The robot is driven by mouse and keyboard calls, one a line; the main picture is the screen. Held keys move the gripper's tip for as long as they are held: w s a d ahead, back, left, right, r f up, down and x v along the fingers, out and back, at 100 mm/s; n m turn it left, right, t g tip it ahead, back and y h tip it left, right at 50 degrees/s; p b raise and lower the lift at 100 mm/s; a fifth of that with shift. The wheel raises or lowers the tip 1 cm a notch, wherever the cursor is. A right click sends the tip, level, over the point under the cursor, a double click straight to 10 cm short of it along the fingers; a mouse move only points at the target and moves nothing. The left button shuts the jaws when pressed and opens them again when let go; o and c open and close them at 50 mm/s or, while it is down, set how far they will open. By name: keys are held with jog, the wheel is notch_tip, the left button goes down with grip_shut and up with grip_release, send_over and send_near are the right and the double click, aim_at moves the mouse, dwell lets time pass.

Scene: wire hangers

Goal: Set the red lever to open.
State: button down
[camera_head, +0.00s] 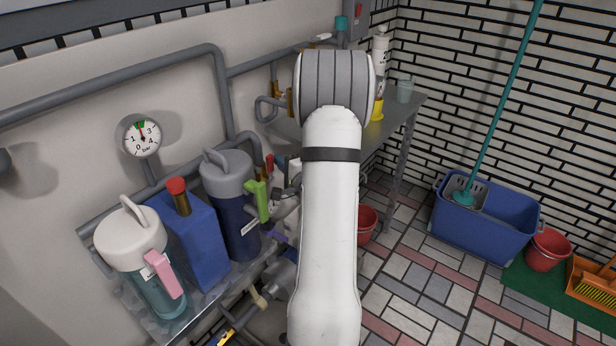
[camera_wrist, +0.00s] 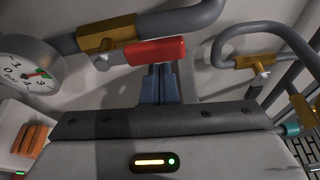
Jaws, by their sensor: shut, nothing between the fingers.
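In the wrist view the red lever (camera_wrist: 155,51) sticks out to the right from a brass valve (camera_wrist: 107,34) on a grey pipe. It lies roughly alongside the pipe in this picture. My gripper (camera_wrist: 160,70) is shut and empty, with its blue-grey fingertips right at the lever's lower edge, near its middle. I cannot tell whether they touch it. In the head view a small red piece (camera_head: 269,166), probably the lever, shows left of my arm. My arm hides much of the area there, and my fingertips are not clear.
A pressure gauge (camera_head: 142,138) is on the wall. A white-lidded jug (camera_head: 130,235), a blue canister (camera_head: 196,240) and a dark-blue jug (camera_head: 232,185) crowd the shelf left of my arm. Another brass valve (camera_wrist: 262,60) is at right in the wrist view. A blue mop bucket (camera_head: 485,225) stands on the floor.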

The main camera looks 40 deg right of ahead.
jog(key=s+p, duration=0.3)
jog(key=s, duration=1.6)
jog(key=shift+s+d, duration=0.1)
